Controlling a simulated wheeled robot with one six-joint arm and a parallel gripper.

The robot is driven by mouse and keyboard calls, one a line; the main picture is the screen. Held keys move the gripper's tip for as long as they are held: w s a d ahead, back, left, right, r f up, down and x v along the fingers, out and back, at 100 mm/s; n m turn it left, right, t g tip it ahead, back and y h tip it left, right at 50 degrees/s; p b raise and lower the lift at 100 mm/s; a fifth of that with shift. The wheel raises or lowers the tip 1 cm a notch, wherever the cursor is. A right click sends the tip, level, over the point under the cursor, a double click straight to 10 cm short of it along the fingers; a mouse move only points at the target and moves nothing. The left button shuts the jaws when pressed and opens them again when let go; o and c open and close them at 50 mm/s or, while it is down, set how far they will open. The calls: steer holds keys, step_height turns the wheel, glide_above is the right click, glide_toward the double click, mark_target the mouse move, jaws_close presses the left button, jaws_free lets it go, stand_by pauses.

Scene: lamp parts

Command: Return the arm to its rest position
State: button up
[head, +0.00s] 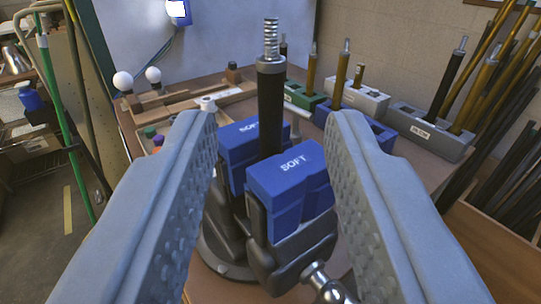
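My gripper (270,155) is open, with one grey studded finger at the left and one at the right, and nothing is held between them. Beyond and between the fingers, a vise with blue jaw pads marked SOFT (292,170) stands on the bench. A black lamp pole (271,105) with a silver threaded top (271,40) stands upright at the vise's jaws. The pole's lower end is hidden by the pads. The fingers appear apart from the pole and partly cover the bench on both sides.
Holders with upright rods stand behind to the right: a green one (304,98), a white one (366,100) and a grey one (430,131). White bulbs (123,80) on wooden pieces are at the left. Long rods (500,70) lean at the far right. Floor (35,220) is bare at the left.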

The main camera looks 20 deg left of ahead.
steer(key=s+a+r+m+t+h, duration=0.1)
steer(key=s+r+m+t+h, duration=0.35)
steer(key=s, duration=0.75)
steer(key=s+a+f+g, duration=0.2)
steer(key=s, duration=0.3)
steer(key=s+a+f+g+h, duration=0.1)
steer(key=s+f+g, duration=0.1)
steer(key=s, duration=0.4)
steer(key=shift+a+f+n, duration=0.2)
steer(key=shift+a+n, duration=0.2)
steer(key=shift+n, duration=0.05)
